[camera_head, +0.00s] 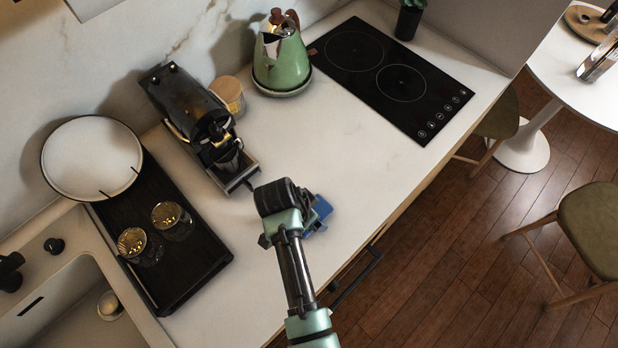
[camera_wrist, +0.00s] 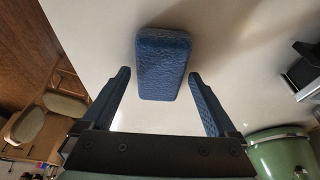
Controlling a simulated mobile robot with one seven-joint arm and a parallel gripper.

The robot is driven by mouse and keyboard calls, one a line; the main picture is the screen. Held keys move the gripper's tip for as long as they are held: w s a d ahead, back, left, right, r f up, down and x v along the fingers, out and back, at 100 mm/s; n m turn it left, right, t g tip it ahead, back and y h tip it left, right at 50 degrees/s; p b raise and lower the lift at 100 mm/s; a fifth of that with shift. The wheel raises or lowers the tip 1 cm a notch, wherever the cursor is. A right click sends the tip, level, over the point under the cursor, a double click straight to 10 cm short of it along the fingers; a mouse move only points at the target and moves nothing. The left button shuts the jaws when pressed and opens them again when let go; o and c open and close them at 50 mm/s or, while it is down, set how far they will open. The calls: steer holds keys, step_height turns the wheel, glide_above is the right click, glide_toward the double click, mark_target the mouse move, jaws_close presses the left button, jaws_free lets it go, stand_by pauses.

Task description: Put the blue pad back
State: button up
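The blue pad (camera_wrist: 162,63) is a rounded, textured block lying on the pale countertop in the wrist view. My gripper (camera_wrist: 159,76) is open, with one blue finger on each side of the pad's near part and a gap to it on both sides. In the head view, my gripper (camera_head: 316,214) is over the counter near its front edge. Blue shows beside it there, but I cannot tell pad from fingers. My wrist hides part of that spot.
A coffee machine (camera_head: 202,122) stands to the left, with a green kettle (camera_head: 281,62) behind. A black hob (camera_head: 392,80) is at the back right. A dark tray (camera_head: 190,262) with two glasses lies beside the sink (camera_head: 62,285). The counter (camera_head: 330,150) between gripper and hob is clear.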

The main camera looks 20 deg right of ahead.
steer(key=b+v, duration=0.1)
steer(key=v, duration=1.1)
steer(key=shift+s+r, duration=0.1)
steer(key=shift+r, duration=0.05)
stand_by(0.5)
